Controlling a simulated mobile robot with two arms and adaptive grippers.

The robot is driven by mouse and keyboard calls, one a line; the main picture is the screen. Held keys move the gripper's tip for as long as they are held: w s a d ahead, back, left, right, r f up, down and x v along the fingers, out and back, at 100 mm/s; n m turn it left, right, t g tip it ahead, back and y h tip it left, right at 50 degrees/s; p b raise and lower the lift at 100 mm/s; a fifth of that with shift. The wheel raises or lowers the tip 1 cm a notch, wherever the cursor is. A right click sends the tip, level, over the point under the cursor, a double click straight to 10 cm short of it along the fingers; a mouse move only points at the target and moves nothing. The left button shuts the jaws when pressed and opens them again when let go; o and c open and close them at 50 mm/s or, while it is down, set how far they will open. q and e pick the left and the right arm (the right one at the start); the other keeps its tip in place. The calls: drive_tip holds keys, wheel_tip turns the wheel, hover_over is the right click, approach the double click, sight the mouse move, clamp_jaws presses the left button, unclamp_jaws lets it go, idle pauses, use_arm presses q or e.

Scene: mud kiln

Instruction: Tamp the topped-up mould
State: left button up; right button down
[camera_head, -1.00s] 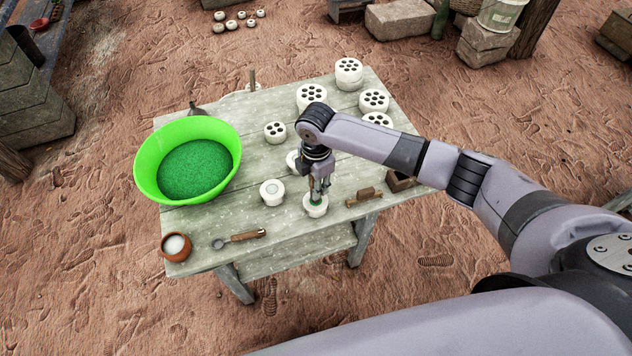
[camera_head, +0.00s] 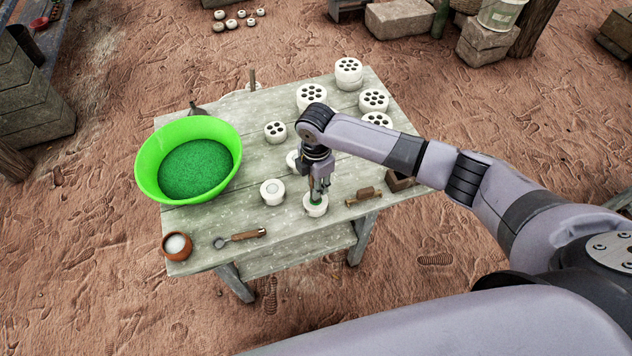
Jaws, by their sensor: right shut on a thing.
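A small round white mould (camera_head: 316,208) stands near the front edge of the grey wooden table (camera_head: 200,218). Green material shows at its top. My right gripper (camera_head: 318,192) points straight down over this mould and is shut on a slim upright tool, likely the tamper (camera_head: 315,198). The tool's lower end is at the green top of the mould; how deep it reaches cannot be told. The fingers hide much of the tool. A second small white mould (camera_head: 272,191) stands to the left. My left gripper is not in view.
A big green bowl (camera_head: 230,140) of green grains is at the left. A brown pot (camera_head: 177,246), a spoon-like scoop (camera_head: 240,238) and a wooden-handled tool (camera_head: 364,196) lie along the front. White multi-hole moulds (camera_head: 311,97) stand at the back right.

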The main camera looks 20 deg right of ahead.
drive_tip(key=shift+s+f, duration=0.1)
drive_tip(key=shift+f, duration=0.55)
idle(0.9)
drive_tip(key=shift+r+p, duration=4.05)
drive_tip(key=shift+r, duration=0.3)
